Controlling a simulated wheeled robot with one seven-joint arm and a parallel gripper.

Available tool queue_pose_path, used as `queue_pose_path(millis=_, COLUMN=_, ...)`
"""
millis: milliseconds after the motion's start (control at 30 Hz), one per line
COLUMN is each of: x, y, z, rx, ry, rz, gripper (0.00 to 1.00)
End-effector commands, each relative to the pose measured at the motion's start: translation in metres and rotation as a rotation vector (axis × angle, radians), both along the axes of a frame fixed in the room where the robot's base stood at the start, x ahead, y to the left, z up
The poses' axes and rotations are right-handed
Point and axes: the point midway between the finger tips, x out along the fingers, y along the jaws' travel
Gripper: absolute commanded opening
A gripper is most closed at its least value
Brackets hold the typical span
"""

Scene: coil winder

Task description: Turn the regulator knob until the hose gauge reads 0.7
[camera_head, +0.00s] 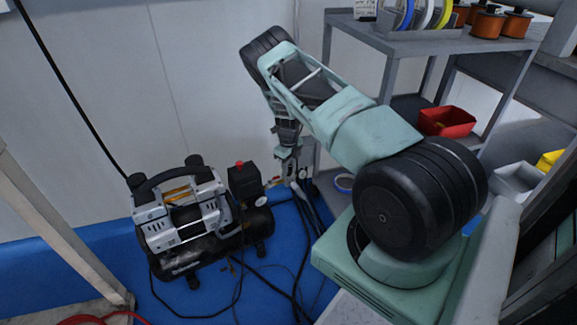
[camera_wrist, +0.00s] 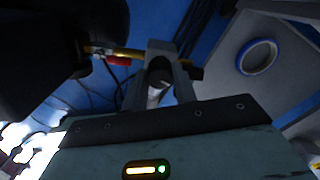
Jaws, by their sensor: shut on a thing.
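My gripper (camera_wrist: 162,72) is shut on a dark round knob (camera_wrist: 160,68), which shows between its two fingers in the wrist view. It appears to be the regulator knob. A brass fitting (camera_wrist: 128,54) with a red part (camera_wrist: 118,61) runs up to the fingers from the left. In the head view my gripper (camera_head: 287,155) points down to the right of the compressor (camera_head: 183,225), just beyond its black box with a red button (camera_head: 239,165). The knob is hidden there.
Dark hoses and cables (camera_head: 305,215) run over the blue floor (camera_head: 170,298). A grey shelf (camera_head: 420,42) with spools stands at the right, with a red bin (camera_head: 446,121) below. A blue tape roll (camera_wrist: 258,57) lies on a grey surface. The wall is close behind.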

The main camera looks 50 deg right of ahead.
Motion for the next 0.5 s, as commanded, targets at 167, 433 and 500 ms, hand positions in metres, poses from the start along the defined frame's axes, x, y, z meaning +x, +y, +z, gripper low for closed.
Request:
queue_pose_path(millis=167, x=0.0003, y=-0.0005, z=0.0006, rx=-0.001, ry=-0.001, rz=0.0, gripper=0.05)
queue_pose_path(millis=433, x=0.0003, y=-0.0004, z=0.0004, rx=-0.001, ry=-0.001, rz=0.001, gripper=0.5)
queue_pose_path(millis=500, x=0.0002, y=-0.0003, z=0.0003, rx=-0.001, ry=0.0, rz=0.001, gripper=0.5)
